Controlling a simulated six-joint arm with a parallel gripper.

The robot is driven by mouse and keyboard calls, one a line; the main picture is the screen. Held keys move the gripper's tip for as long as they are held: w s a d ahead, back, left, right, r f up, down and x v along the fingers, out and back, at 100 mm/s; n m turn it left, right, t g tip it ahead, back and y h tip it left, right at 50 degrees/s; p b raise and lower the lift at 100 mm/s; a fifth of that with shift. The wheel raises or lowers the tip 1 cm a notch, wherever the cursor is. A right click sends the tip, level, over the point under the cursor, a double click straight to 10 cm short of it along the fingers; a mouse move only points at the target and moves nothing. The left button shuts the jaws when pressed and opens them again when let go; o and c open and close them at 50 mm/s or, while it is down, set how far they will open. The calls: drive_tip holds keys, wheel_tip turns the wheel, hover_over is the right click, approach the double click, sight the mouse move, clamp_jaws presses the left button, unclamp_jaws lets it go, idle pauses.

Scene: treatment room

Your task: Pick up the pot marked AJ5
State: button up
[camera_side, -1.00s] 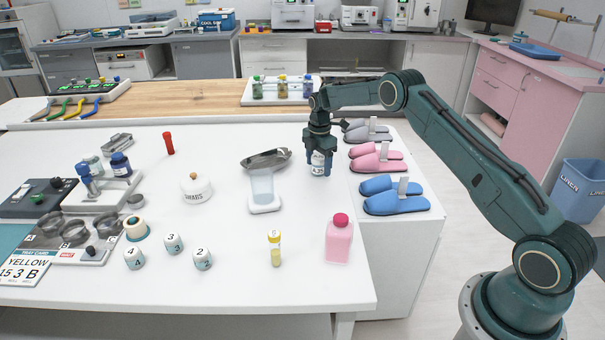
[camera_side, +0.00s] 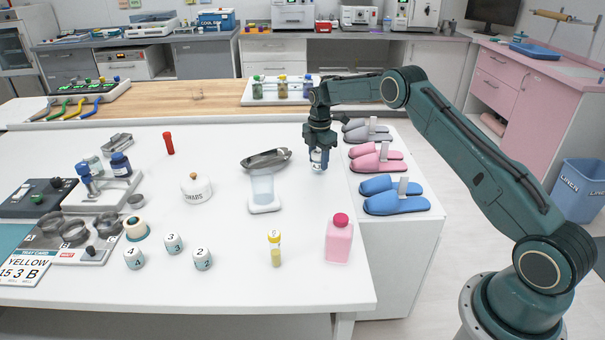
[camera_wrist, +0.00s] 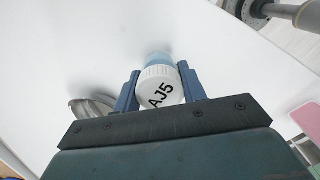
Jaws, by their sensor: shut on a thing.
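The pot marked AJ5 (camera_wrist: 160,88) has a white ribbed lid with black letters and a light blue body in the wrist view. My gripper (camera_wrist: 158,71) is shut on it, one blue finger on each side. In the side view the pot (camera_side: 317,159) shows between the fingers of my gripper (camera_side: 318,163), upright at the right part of the white table. It seems a little above the table top; the gap is too small to tell surely.
A metal dish (camera_side: 266,159) and a clear cup on a white base (camera_side: 262,190) stand left of the pot. Slippers (camera_side: 380,161) lie to the right. A pink bottle (camera_side: 339,238) and several small white pots (camera_side: 202,259) are nearer the front.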

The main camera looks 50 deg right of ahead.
sight(318, 153)
wheel_tip(318, 153, up, 18)
drive_tip(key=shift+r, duration=0.25)
idle(0.3)
drive_tip(key=shift+a, duration=0.1)
idle(0.5)
